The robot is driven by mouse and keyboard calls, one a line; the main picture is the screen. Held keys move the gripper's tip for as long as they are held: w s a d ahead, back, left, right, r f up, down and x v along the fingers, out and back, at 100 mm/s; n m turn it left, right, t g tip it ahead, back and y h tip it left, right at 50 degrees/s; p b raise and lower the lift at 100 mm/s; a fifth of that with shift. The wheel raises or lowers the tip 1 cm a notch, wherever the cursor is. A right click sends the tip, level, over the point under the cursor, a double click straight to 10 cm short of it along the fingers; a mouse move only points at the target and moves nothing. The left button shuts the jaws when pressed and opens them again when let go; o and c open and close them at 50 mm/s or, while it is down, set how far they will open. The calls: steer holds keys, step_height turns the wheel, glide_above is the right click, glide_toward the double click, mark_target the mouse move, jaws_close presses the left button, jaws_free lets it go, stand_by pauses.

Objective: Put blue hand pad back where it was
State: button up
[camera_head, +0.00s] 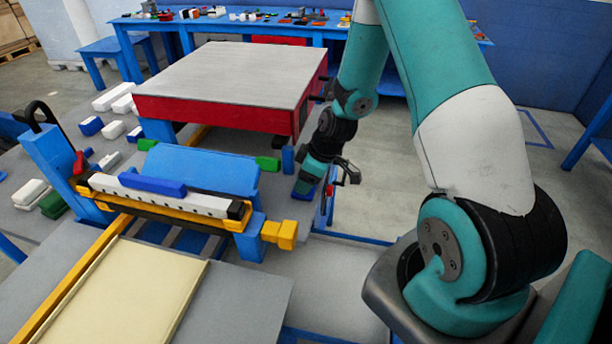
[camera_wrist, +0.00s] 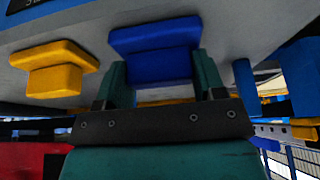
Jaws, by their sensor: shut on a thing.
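The blue hand pad (camera_wrist: 155,50) sits between the two teal fingers of my gripper (camera_wrist: 160,76) in the wrist view, with a wider top edge and a narrower body. My gripper is shut on it. In the head view my gripper (camera_head: 318,176) is low at the right edge of the workbench, and a small blue part (camera_head: 305,187) shows at its fingers. The pad is close to a grey surface in the wrist view; I cannot tell whether it touches it. Another blue pad (camera_head: 152,184) lies on the white bar of the blue press.
A yellow block (camera_wrist: 54,70) is left of the pad in the wrist view; a blue post (camera_wrist: 246,86) is at right. The head view shows a red-sided table (camera_head: 225,75) behind, yellow blocks (camera_head: 280,233) nearby and a cream panel (camera_head: 125,295) in front. Open floor lies right.

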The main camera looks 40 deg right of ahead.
steer(key=shift+f, duration=0.1)
steer(key=o, duration=0.5)
steer(key=shift+f, duration=0.1)
steer(key=o, duration=0.5)
steer(key=b+v, duration=0.2)
steer(key=v, duration=1)
steer(key=s+a+r+y, duration=0.1)
steer(key=a+r, duration=0.2)
steer(key=a, duration=0.2)
steer(key=s+a+r, duration=0.1)
steer(key=a+r, duration=0.2)
steer(key=a, duration=0.3)
steer(key=s+a+r+g, duration=0.1)
steer(key=s+a+r, duration=0.1)
steer(key=s+a, duration=0.2)
steer(key=s+a+r+g, duration=0.1)
steer(key=s+a+r, duration=0.2)
steer(key=s+a, duration=0.2)
steer(key=s+a+r+g, duration=0.1)
steer(key=s+a+r, duration=0.2)
steer(key=s+a, duration=0.2)
steer(key=shift+s+a+m+g, duration=0.15)
steer(key=shift+s+m+g, duration=0.15)
steer(key=shift+s, duration=0.95)
